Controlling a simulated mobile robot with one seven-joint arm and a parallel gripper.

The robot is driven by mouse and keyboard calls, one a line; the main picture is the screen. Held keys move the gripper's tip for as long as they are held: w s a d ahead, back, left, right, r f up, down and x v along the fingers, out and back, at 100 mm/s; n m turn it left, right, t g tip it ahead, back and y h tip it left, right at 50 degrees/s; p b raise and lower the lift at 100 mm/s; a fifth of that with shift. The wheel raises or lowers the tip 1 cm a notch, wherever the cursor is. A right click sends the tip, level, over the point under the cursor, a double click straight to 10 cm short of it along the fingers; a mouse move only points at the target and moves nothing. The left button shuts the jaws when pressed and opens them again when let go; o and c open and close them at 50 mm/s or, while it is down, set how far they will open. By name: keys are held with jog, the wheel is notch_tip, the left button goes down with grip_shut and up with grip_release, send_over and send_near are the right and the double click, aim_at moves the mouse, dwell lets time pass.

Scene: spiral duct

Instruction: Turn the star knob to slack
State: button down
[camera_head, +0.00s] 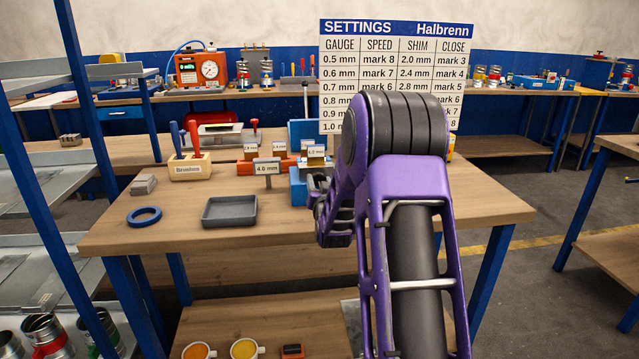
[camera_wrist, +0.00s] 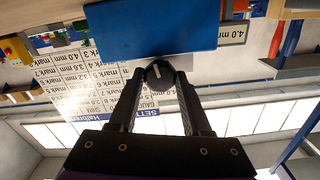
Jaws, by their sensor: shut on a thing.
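In the wrist view a dark, round knob (camera_wrist: 160,73) with a pale mark on its face sits between my fingertips, at the edge of a blue block (camera_wrist: 150,30). I take it for the star knob; its points are hard to make out. My gripper (camera_wrist: 161,88) is shut on it, one finger on each side. In the head view my purple arm hides the knob and most of my gripper. Blue parts of the device (camera_head: 298,188) show just left of the arm, on the wooden bench.
A "4.0 mm" sign (camera_head: 267,168) stands left of the device. A grey tray (camera_head: 230,210), a blue ring (camera_head: 144,216) and a wooden block with tools (camera_head: 190,172) lie farther left. A settings board (camera_head: 396,50) rises behind my arm. The bench's right end is clear.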

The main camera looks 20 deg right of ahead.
jog(key=shift+n, duration=0.3)
jog(key=n, duration=0.5)
jog(key=shift+n, duration=1.9)
jog(key=shift+c, duration=1.7)
grip_release()
jog(key=v, duration=1.7)
jog(key=shift+s, duration=0.2)
